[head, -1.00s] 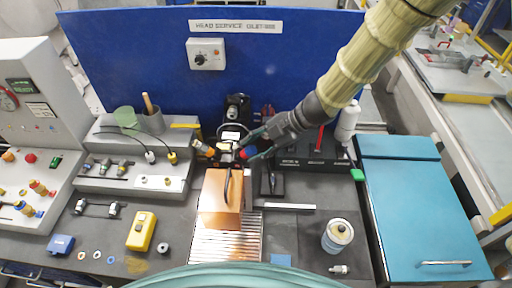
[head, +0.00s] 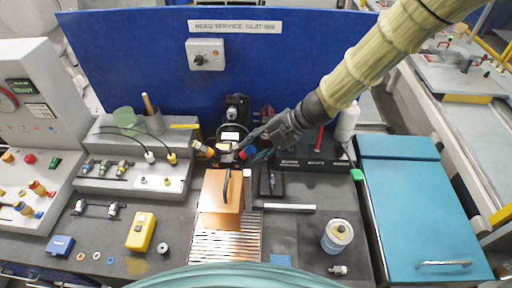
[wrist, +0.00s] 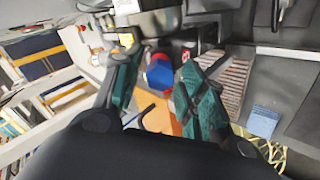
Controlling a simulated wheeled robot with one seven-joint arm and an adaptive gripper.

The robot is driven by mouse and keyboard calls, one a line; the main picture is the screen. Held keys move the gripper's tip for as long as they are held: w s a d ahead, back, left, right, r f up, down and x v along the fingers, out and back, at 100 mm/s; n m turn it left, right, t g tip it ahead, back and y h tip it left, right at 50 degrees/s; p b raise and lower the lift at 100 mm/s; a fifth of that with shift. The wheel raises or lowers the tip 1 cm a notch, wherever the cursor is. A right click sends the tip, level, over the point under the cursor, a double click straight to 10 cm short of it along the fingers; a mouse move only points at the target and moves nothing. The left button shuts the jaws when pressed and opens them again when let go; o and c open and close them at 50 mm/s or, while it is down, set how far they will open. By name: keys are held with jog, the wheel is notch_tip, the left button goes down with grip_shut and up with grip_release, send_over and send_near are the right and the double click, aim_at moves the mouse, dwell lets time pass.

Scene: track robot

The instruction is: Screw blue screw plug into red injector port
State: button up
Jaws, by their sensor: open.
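The blue screw plug (wrist: 159,77) shows in the wrist view as a faceted blue piece between my fingers. The red injector port (wrist: 160,58) shows as a red rim directly behind it. The two line up and look in contact, but I cannot tell how deep the plug sits. In the head view the blue plug (head: 247,153) is small, at the fixture behind the copper block. My gripper (wrist: 158,70) is open, with one green-padded finger on each side of the plug and visible gaps. In the head view my gripper (head: 254,146) reaches in from the right and partly hides the port.
The copper block (head: 221,200) with a black handle stands just in front, on a ribbed plate (head: 225,245). A dark holder rack (head: 310,163) is to the right. A connector stand (head: 135,178) is to the left.

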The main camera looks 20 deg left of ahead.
jog(key=n, duration=0.7)
jog(key=shift+n+b, duration=0.4)
jog(key=n+b, duration=0.1)
jog(key=n, duration=0.3)
jog(key=shift+n, duration=0.3)
jog(key=n+b, duration=0.1)
jog(key=n, duration=0.2)
jog(key=shift+f+n, duration=0.1)
jog(key=shift+n, duration=0.2)
jog(key=n+b, duration=0.1)
jog(key=n, duration=0.2)
jog(key=shift+n, duration=0.4)
